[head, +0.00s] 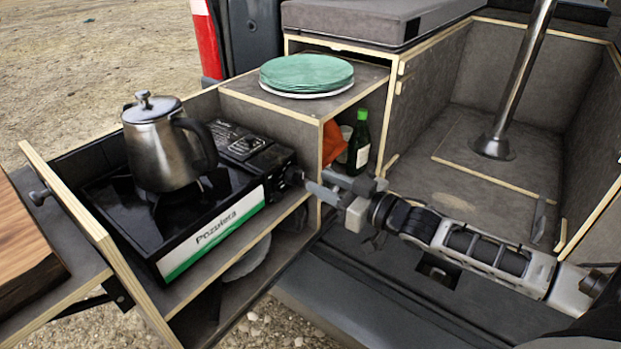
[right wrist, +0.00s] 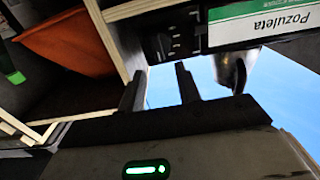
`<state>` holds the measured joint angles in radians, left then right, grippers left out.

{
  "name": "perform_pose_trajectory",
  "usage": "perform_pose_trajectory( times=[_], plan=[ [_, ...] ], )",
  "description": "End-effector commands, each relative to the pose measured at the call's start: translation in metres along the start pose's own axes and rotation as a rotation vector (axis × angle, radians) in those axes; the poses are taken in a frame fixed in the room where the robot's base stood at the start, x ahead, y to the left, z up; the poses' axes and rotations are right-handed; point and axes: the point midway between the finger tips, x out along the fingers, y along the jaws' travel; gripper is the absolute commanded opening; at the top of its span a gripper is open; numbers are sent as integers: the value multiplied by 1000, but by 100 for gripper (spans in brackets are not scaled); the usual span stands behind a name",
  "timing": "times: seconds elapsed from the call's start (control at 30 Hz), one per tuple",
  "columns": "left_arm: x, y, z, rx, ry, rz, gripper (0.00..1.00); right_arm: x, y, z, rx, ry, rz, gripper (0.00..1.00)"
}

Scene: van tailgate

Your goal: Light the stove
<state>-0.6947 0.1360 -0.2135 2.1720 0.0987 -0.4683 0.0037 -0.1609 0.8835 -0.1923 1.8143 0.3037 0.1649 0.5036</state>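The black camping stove (head: 210,215) with its white and green "Pozuleta" label sits on the pull-out kitchen shelf, left of centre in the head view. Its dark control knob (head: 293,175) is on the right end. A steel kettle (head: 165,150) stands upright on the burner; no flame shows. My right gripper (head: 316,182) points left at the knob, just short of it. In the right wrist view its two fingers (right wrist: 157,76) are apart with nothing between them, and the stove (right wrist: 185,30) shows upside down beyond. My left gripper is out of the head view.
A green bottle (head: 359,142) and an orange item (head: 333,143) are inside the cabinet. A metal post (head: 515,85) stands at the right. A wooden board (head: 30,240) lies at the left.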

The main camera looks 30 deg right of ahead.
Motion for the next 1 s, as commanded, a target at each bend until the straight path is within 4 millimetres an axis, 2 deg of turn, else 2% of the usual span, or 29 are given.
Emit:
perform_pose_trajectory(
  times=[0.1,0.3,0.67,0.73,0.8,1.0],
  plan=[
    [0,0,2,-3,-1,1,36,19,0,-2,-1,3,0,34],
    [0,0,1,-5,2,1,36,36,0,0,-1,0,0,34],
    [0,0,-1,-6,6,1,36,40,0,0,-1,-1,0,34],
    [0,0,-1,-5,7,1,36,40,0,0,-1,-1,0,20],
    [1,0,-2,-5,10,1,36,40,0,0,-1,-1,0,0],
    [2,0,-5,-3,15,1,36,40,0,0,-2,-1,0,0]
  ],
)
